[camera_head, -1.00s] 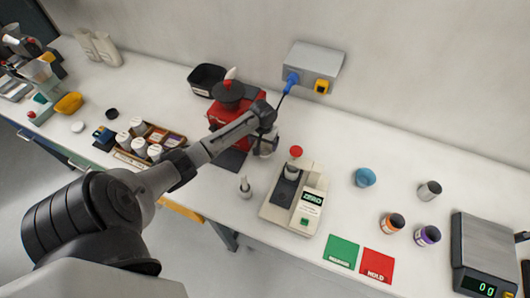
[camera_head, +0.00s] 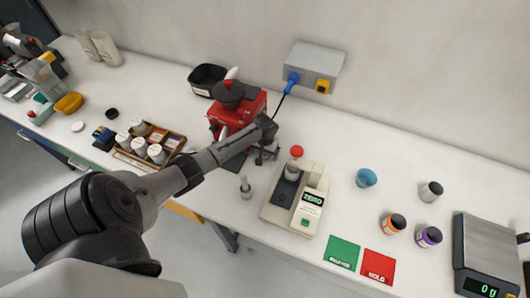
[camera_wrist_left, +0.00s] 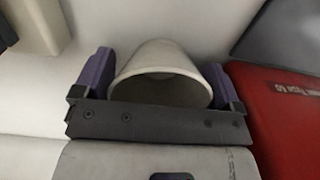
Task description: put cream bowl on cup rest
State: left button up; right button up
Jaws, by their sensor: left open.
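In the left wrist view the cream bowl (camera_wrist_left: 162,62) lies between the two purple fingers of my left gripper (camera_wrist_left: 157,85), its wide mouth facing the camera. The jaws are open, with a finger on each side of it; I cannot tell whether they touch it. In the head view my left gripper (camera_head: 267,153) is low beside the red machine (camera_head: 243,112), on its right, and hides most of the bowl. A dark flat plate (camera_head: 233,161) in front of the red machine may be the cup rest; my arm partly covers it. My right gripper is not in view.
A beige instrument (camera_head: 272,213) with a red knob stands right of the gripper, and a small grey piece (camera_head: 246,190) in front. A black bin (camera_head: 208,76) is behind. A blue cup (camera_head: 366,178), several jars and a scale (camera_head: 486,250) are further right.

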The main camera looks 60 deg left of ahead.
pick_arm(q)
jog(key=shift+c, duration=0.3)
jog(key=c, duration=0.7)
jog(key=shift+r, duration=0.2)
